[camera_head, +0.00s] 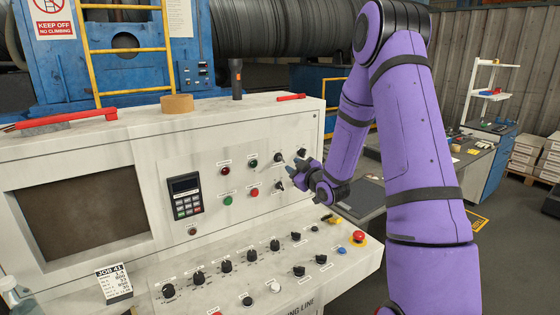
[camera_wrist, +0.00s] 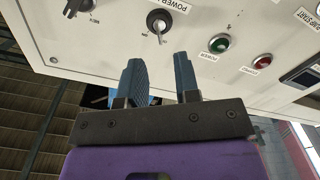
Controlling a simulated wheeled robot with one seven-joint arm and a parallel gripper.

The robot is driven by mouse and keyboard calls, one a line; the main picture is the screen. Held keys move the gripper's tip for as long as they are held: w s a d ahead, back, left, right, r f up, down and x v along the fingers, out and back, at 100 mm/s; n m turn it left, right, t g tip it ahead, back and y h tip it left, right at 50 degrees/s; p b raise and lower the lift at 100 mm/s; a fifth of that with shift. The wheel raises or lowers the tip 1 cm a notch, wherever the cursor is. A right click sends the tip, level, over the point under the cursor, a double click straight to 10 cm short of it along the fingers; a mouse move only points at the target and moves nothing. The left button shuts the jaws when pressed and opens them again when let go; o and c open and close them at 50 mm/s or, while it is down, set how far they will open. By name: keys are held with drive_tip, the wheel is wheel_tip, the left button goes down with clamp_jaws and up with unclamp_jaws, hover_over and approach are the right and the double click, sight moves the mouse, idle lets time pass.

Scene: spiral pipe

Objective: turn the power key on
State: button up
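The power key switch (camera_wrist: 158,23) is a round dark switch with a silver ring and a small pale key or pointer, beside a "POWER" label in the wrist view. In the head view it appears as a small dark switch (camera_head: 278,157) in the top row of the upright panel. My gripper (camera_wrist: 159,62) has two blue fingers, spread with an empty gap between them. The fingertips lie just short of the switch, which lines up with the gap. No contact shows. In the head view my gripper (camera_head: 291,174) is close to the panel, partly hiding nearby controls.
A black knob (camera_wrist: 82,5) sits beside the switch on one side; a green light (camera_wrist: 219,43) and red light (camera_wrist: 262,61) on the other. Below, the sloped desk carries several knobs and a red emergency button (camera_head: 359,237).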

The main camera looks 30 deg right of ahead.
sight(284, 161)
drive_tip(key=w, duration=0.7)
drive_tip(key=shift+w+a, duration=0.1)
drive_tip(key=shift+w, duration=0.15)
clamp_jaws()
